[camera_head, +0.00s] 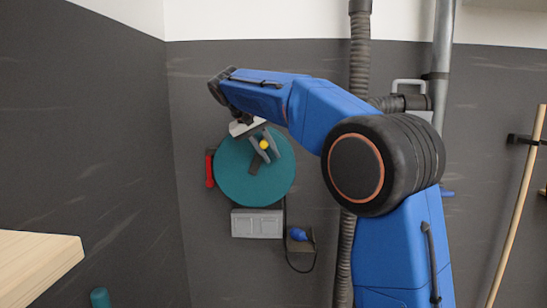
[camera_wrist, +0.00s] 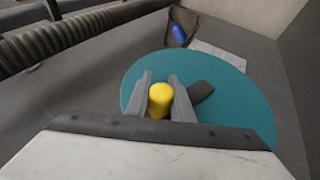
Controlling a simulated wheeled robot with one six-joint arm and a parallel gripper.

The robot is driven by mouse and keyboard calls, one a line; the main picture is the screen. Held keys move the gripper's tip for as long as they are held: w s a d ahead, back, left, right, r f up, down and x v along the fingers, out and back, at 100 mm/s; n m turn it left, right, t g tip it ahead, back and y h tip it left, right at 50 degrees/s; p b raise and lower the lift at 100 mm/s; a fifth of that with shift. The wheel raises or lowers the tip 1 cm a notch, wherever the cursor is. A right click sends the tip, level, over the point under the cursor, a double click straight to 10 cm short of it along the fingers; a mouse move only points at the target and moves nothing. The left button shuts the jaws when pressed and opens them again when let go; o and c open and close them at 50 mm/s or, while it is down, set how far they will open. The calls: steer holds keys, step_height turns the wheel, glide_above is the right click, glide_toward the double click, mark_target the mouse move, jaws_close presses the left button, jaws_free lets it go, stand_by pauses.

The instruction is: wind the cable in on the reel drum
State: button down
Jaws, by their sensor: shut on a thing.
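The reel drum (camera_head: 232,178) is a round teal disc on the dark wall, left of the middle in the head view. It fills the middle right of the wrist view (camera_wrist: 250,108). A yellow crank knob (camera_wrist: 160,100) stands out from the disc, on a dark crank arm (camera_wrist: 201,91). My gripper (camera_head: 264,146) is shut on the yellow knob, one grey finger on each side of it, near the upper right part of the disc. A thin dark cable (camera_head: 287,258) hangs below the reel and loops beside a small box holding a blue plug (camera_head: 299,235).
A red handle (camera_head: 209,169) sits at the disc's left edge. A grey box (camera_head: 257,223) is fixed below the disc. A ribbed hose (camera_head: 360,58) runs down the wall to the right. A wooden tabletop (camera_head: 35,262) juts in at lower left.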

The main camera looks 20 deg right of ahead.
steer(key=shift+w+a+r, duration=0.3)
steer(key=shift+a+r, duration=0.4)
steer(key=shift+a, duration=0.15)
steer(key=shift+r, duration=0.25)
stand_by(1.1)
steer(key=c, duration=1.5)
jaws_free()
steer(key=shift+d+r, duration=0.1)
steer(key=shift+c, duration=0.2)
steer(key=shift+a+f, duration=0.2)
steer(key=shift+f, duration=0.2)
steer(key=shift+r, duration=0.1)
